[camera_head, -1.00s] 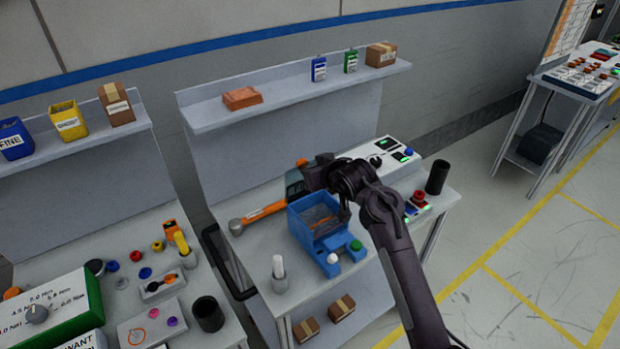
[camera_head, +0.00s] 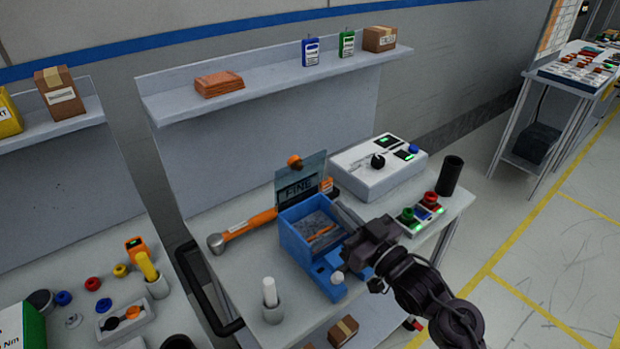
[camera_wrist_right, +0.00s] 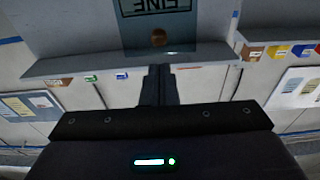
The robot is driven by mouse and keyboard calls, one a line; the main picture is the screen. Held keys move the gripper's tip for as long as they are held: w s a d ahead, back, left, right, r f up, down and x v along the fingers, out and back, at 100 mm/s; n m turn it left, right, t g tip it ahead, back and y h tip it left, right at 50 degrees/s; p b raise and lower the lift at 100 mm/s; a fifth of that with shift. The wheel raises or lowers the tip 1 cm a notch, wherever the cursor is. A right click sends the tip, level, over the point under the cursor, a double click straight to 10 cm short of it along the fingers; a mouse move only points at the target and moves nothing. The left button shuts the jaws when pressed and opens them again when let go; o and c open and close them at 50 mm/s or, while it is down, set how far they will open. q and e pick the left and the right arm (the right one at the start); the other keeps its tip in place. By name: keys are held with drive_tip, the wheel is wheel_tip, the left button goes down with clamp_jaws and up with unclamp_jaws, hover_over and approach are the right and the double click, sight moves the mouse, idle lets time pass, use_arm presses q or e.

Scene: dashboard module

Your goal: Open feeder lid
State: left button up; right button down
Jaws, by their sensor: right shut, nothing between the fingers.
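The blue feeder box (camera_head: 291,238) stands on the middle bench with its inside visible and small pieces in it. Its see-through lid (camera_head: 300,184), labelled FINE, stands up at the box's back edge, with an orange knob (camera_head: 294,161) at its top. The lid also shows in the right wrist view (camera_wrist_right: 135,32), label upside down, ahead of the fingers. My right gripper (camera_head: 337,207) is shut and empty over the right side of the box, apart from the lid. Its closed fingers show in the right wrist view (camera_wrist_right: 160,72). My left gripper is not in view.
An orange-handled hammer-like tool (camera_head: 245,228) lies left of the box. A white control unit (camera_head: 370,178), a button panel (camera_head: 428,212) and a black cup (camera_head: 451,176) stand to the right. A white stick in a holder (camera_head: 271,300) stands at the front.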

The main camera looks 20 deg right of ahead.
sight(301, 171)
drive_tip(key=p+x, duration=0.2)
drive_tip(key=x, duration=0.7)
drive_tip(key=shift+w+r+p, duration=0.1)
drive_tip(key=shift+w+p, duration=0.25)
drive_tip(key=shift+p, duration=0.05)
drive_tip(key=shift+w+a, duration=0.2)
drive_tip(key=shift+w, duration=0.25)
drive_tip(key=shift+r+p, duration=0.1)
drive_tip(key=shift+p, duration=0.3)
drive_tip(key=g+p, duration=0.1)
drive_tip(key=p, duration=0.1)
drive_tip(key=w+r+p, duration=0.1)
drive_tip(key=p, duration=0.2)
drive_tip(key=shift+w+a+g+h, duration=0.3)
drive_tip(key=shift+g+h, duration=0.1)
drive_tip(key=shift+w+f+g+p, duration=0.2)
drive_tip(key=shift+g+p, duration=0.1)
drive_tip(key=shift+p, duration=0.15)
drive_tip(key=shift+a+f, duration=0.1)
